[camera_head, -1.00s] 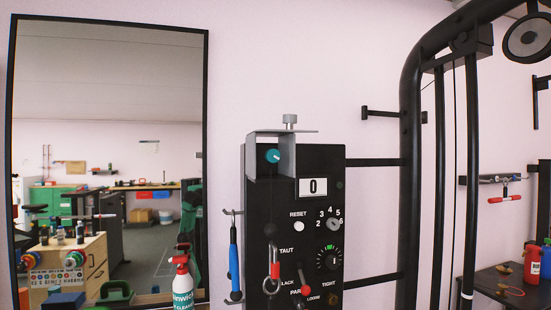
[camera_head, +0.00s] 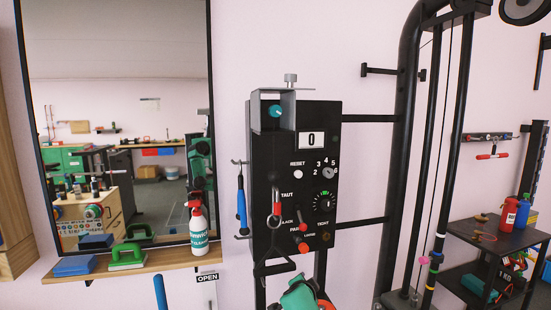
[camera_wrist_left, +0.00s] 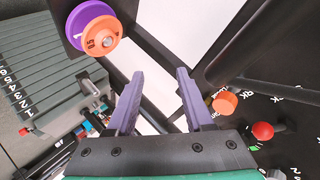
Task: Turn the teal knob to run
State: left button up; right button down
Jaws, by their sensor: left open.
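The teal knob (camera_head: 276,111) is at the top of the black panel (camera_head: 325,250), framed by a grey metal bracket (camera_head: 289,118). It has a small pale mark; no "run" label is readable. In the left wrist view, my left gripper (camera_wrist_left: 160,85) is open, its purple fingers apart with nothing between them. The teal knob cannot be made out there. A teal part at the bottom edge of the head view appears to be my left gripper (camera_head: 300,294), well below the knob; its fingertips are not clear. My right gripper is not in view.
Red lever balls (camera_head: 302,246) stick out low on the panel, with a carabiner (camera_head: 277,209) and black strap handle (camera_head: 274,266) hanging before it. A blue-handled tool (camera_head: 241,205) hangs left. In the left wrist view, a red ball (camera_wrist_left: 262,131) and orange-purple discs (camera_wrist_left: 97,34) flank the fingers.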

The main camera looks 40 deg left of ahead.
pick_arm(q)
notch_tip(320, 180, up, 24)
jog(key=s+t+y, duration=0.2)
jog(key=t+y, duration=0.1)
jog(key=n+t+y+p, duration=0.1)
jog(key=n+t+y, duration=0.2)
jog(key=n+y, duration=0.25)
send_near(275, 113)
jog(key=shift+m+g, duration=0.3)
jog(key=shift+m, duration=0.05)
jog(key=p+x, duration=0.2)
jog(key=x, duration=0.1)
jog(key=p+x, duration=0.2)
jog(key=x, duration=0.1)
jog(key=r+p+x, duration=0.1)
jog(key=p+x, duration=0.1)
jog(key=x, duration=0.2)
jog(key=shift+s+d+p, duration=0.1)
jog(key=shift+d+p, duration=0.05)
jog(key=shift+p, duration=0.25)
jog(key=shift+w, duration=0.25)
jog(key=shift+w+f, duration=0.15)
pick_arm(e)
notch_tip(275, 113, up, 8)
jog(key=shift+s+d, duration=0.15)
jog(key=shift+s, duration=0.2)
